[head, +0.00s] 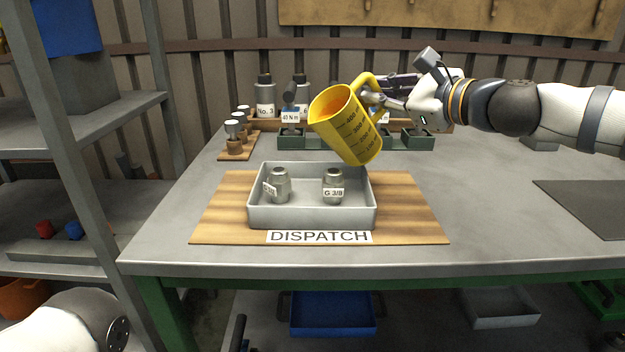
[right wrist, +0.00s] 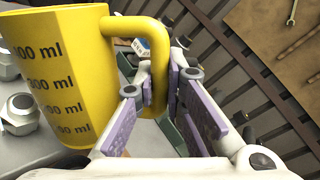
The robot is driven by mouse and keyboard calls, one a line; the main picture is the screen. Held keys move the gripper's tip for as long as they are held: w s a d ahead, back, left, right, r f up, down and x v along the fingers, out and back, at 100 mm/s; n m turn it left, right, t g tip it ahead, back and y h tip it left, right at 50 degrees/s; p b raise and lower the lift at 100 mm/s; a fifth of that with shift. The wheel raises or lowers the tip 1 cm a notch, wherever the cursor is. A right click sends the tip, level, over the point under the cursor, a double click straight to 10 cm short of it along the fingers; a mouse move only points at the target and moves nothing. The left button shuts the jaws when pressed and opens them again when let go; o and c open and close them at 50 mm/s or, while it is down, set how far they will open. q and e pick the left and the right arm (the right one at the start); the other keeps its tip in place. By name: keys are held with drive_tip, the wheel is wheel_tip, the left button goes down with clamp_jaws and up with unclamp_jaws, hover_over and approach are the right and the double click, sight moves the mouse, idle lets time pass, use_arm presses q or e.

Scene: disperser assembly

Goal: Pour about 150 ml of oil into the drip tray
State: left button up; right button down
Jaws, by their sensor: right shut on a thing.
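A yellow measuring jug (head: 345,126) with ml marks is tilted to the left above the back right of a grey tray (head: 312,217). Its inside looks orange; I cannot tell the oil level, and no stream shows. My right gripper (head: 373,98) is shut on the jug's handle, which also shows between the fingers in the right wrist view (right wrist: 160,75). The grey tray sits on a wooden board marked DISPATCH and holds two metal fittings, one (head: 279,187) at left and one labelled G 3/8 (head: 333,182) at right. No label names a drip tray. My left gripper is out of view.
A small wooden stand (head: 237,152) with several parts is at back left. A shelf rack (head: 95,120) stands left. The bench right of the board is mostly clear, with a dark mat (head: 590,207).

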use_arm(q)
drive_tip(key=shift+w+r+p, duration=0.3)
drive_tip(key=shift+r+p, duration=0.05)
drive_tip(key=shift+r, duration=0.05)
use_arm(e)
drive_tip(key=shift+s+a+r+n, duration=0.3)
drive_tip(key=shift+a+r+n, duration=0.2)
drive_tip(key=shift+n, duration=0.2)
idle(0.7)
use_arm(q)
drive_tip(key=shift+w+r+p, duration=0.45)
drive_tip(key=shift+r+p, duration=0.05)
use_arm(e)
drive_tip(key=shift+s+a+r+n+h, duration=0.2)
drive_tip(key=shift+a+n, duration=0.1)
drive_tip(key=shift+n, duration=0.2)
drive_tip(key=shift+s+a+r+n+h, duration=0.1)
drive_tip(key=shift+a+n+h, duration=0.15)
drive_tip(key=shift+n, duration=0.25)
idle(4.7)
